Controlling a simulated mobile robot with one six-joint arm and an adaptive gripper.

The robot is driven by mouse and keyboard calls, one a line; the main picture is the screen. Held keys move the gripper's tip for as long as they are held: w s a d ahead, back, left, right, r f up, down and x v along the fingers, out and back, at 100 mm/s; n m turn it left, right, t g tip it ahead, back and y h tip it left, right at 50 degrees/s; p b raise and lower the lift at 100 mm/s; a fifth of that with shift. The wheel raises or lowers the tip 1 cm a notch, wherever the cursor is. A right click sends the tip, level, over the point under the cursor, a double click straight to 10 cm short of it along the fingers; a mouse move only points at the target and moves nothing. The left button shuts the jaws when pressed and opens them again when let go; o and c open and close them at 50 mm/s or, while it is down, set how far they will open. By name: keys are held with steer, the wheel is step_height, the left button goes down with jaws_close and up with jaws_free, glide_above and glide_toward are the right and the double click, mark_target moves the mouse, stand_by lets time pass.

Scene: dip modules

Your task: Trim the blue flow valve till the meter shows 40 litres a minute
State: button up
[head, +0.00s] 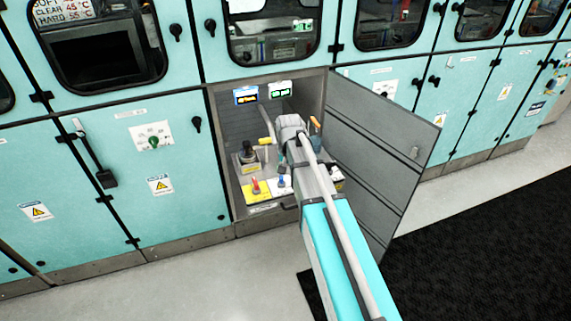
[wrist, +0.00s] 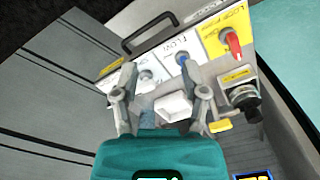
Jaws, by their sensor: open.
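The blue flow valve (wrist: 183,60) stands on a white plate marked FLOW in the wrist view. It is a small blue knob beside the red valve, and shows in the head view (head: 281,181) on the cabinet's lower panel. My gripper (wrist: 162,76) is open, with its fingers spread and nothing between them; the blue valve lies just beyond the right fingertip in the wrist view, apparently untouched. Two lit meters, one blue (head: 246,95) and one green on black (head: 280,90), hang at the top of the cabinet opening; their digits are too small to read.
A red valve (wrist: 233,42) on a yellow plate is beside the blue one. A black knob (wrist: 243,97) stands nearby. The open grey door (head: 385,140) bounds the right side. My arm hides part of the cabinet interior.

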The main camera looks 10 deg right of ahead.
steer(key=s+n, duration=0.3)
steer(key=s, duration=1)
steer(key=shift+s+r+n, duration=0.3)
steer(key=shift+s, duration=0.1)
steer(key=s, duration=0.3)
steer(key=shift+s+a+r+n+p, duration=0.1)
steer(key=shift+s+n+p, duration=0.05)
steer(key=shift+n+p, duration=0.25)
stand_by(3.6)
